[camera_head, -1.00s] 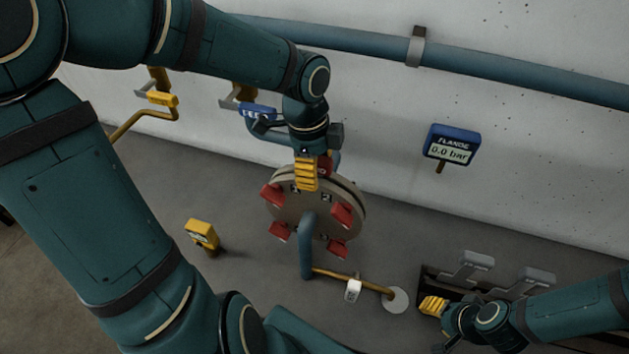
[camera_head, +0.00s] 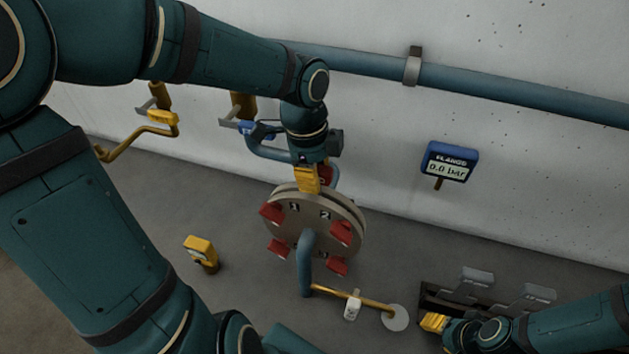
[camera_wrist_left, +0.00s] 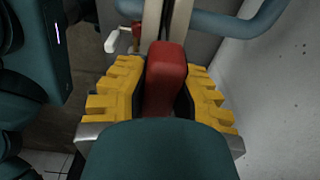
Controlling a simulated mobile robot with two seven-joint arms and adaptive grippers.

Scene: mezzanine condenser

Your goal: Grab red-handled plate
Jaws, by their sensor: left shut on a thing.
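The red handle (camera_wrist_left: 166,65) of the plate stands between the yellow fingers of my left gripper (camera_wrist_left: 162,97) in the left wrist view. My left gripper (camera_head: 307,179) is shut on it at the top of the round grey-brown flange (camera_head: 285,224) in the head view. There the red handle (camera_head: 327,173) shows partly behind the fingers. The plate's body cannot be made out. Several red clamps (camera_head: 341,233) sit around the flange rim. My right gripper (camera_head: 434,322) is at the lower right, far from the flange; its opening is not clear.
A blue gauge (camera_head: 450,161) reads "FLANGE 0.0 bar". A dark rack with grey brackets (camera_head: 476,281) is beside my right gripper. A yellow post (camera_head: 201,252) stands left of the flange. A blue pipe (camera_head: 480,82) runs along the wall.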

